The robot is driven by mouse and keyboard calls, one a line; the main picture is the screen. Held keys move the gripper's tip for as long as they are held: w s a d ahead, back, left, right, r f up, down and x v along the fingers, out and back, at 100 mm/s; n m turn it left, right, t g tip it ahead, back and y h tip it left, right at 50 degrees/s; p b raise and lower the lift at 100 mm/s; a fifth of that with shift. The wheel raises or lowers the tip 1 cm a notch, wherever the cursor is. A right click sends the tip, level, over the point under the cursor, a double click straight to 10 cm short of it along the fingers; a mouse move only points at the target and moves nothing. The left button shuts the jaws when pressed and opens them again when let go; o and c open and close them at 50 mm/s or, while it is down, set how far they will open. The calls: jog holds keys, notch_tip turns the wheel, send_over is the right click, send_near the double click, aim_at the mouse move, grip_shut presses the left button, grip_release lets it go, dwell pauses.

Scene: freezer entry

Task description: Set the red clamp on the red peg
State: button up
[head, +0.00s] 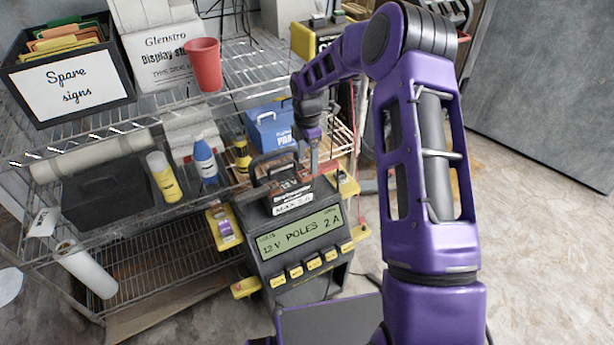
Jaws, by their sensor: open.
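My gripper (313,160) points down above the back right of a dark battery charger (265,222), whose display reads "12V POLES 2A". Its fingers are small and partly merge with the background; they appear open and empty. A small reddish patch (329,168) shows just right of the fingertips; I cannot tell whether it is the red clamp or the peg. A thin red cord (353,205) runs down the charger's right side. Yellow brackets stick out at the charger's left (222,228) and right (346,184). Neither red clamp nor red peg is clearly distinguishable.
A wire shelf (110,130) stands left and behind, with a spare-signs box (75,85), a red cup (205,65), bottles (205,160) and a blue case (270,127). My purple arm covers the right middle. The floor at right (540,230) is clear.

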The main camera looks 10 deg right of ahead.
aim_at(307, 170)
jog(key=f, duration=0.5)
jog(key=shift+w+b, duration=0.2)
jog(key=shift+b, duration=0.15)
grip_shut()
